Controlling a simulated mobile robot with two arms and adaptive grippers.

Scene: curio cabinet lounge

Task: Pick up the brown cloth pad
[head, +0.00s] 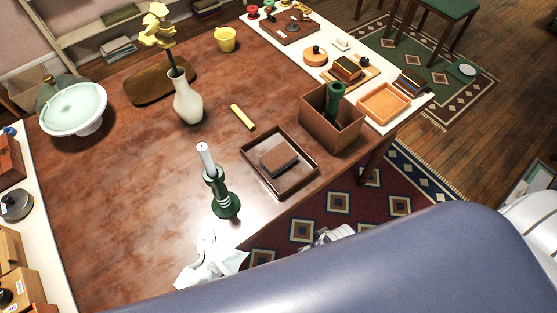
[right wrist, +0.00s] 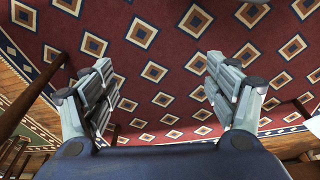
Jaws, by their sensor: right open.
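A brown pad (head: 279,157), a thick rectangular block with a lighter top, lies in a dark brown shallow tray (head: 247,157) near the right front edge of the table. I cannot tell its material for sure. My right gripper (right wrist: 158,75) is open and empty in the right wrist view, with the patterned rug below it. In the head view only a small part of the right gripper (head: 328,237) shows past my blue-grey arm, off the table's front edge and nearer to me than the tray. My left gripper is not clearly in view.
A green candlestick (head: 227,205) stands left of the tray, a brown box (head: 317,127) with a green cylinder to its right. A yellow stick (head: 242,117) and a white vase (head: 187,105) are behind. A crumpled white thing (head: 210,265) lies at the front edge.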

